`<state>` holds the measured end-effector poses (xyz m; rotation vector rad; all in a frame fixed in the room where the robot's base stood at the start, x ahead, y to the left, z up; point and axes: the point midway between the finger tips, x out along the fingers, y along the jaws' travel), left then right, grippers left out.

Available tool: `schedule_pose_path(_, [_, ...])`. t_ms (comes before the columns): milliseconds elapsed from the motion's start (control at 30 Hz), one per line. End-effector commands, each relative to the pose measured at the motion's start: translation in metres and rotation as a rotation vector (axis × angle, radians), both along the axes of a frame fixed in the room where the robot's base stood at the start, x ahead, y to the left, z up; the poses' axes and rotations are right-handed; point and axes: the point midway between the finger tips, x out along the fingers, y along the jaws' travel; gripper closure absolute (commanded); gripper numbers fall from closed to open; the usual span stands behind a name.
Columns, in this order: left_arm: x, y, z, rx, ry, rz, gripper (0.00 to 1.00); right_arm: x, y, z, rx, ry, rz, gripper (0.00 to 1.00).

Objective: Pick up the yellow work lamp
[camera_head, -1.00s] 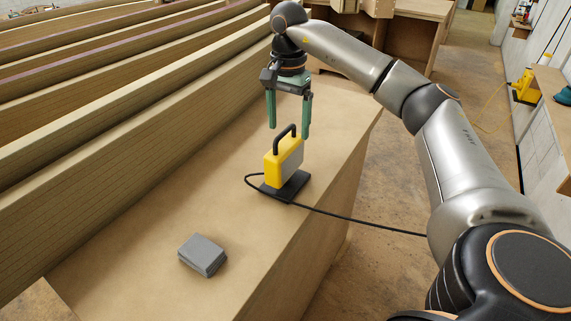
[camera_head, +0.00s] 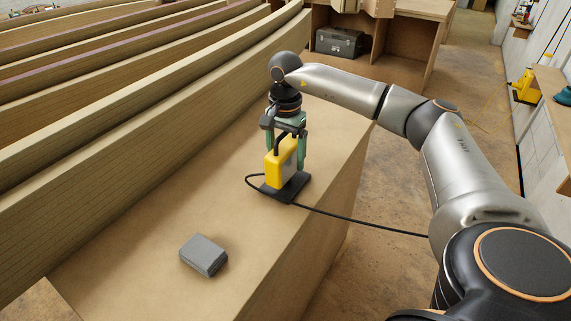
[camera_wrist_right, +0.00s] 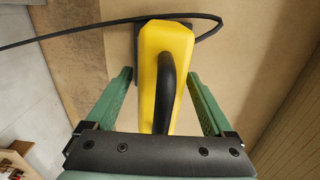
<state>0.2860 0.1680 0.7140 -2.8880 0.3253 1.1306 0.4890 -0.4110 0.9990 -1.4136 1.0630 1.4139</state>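The yellow work lamp (camera_head: 283,166) stands upright on its black base on the wooden bench, with a black handle on top and a black cable. My right gripper (camera_head: 287,155) is lowered over it from above, with green fingers on either side of the lamp. In the right wrist view, the lamp (camera_wrist_right: 163,75) lies between the two fingers of the right gripper (camera_wrist_right: 160,95), with a gap visible on each side. The fingers are open. My left gripper is not in the head view.
A grey block (camera_head: 204,255) lies on the bench (camera_head: 130,255) nearer to me. Long curved wooden beams (camera_head: 120,130) run along the left. The lamp's cable (camera_head: 350,217) crosses the bench edge to the right. A grey toolbox (camera_head: 339,42) sits at the back.

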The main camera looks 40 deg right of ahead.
Motion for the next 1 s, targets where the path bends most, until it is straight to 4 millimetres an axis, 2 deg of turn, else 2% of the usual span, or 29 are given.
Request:
schedule_pose_path(67, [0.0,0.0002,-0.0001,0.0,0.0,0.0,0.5,0.0001,-0.0001,0.0003,0.0,0.0,0.0,0.23])
schedule_pose_path(733, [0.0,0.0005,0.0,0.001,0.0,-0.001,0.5,0.0001,-0.0001,0.0007,0.0,0.0,0.0,0.99])
schedule_pose_path(1000, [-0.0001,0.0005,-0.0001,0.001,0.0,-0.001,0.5,0.0001,-0.0001,0.0007,0.0,0.0,0.0,1.0])
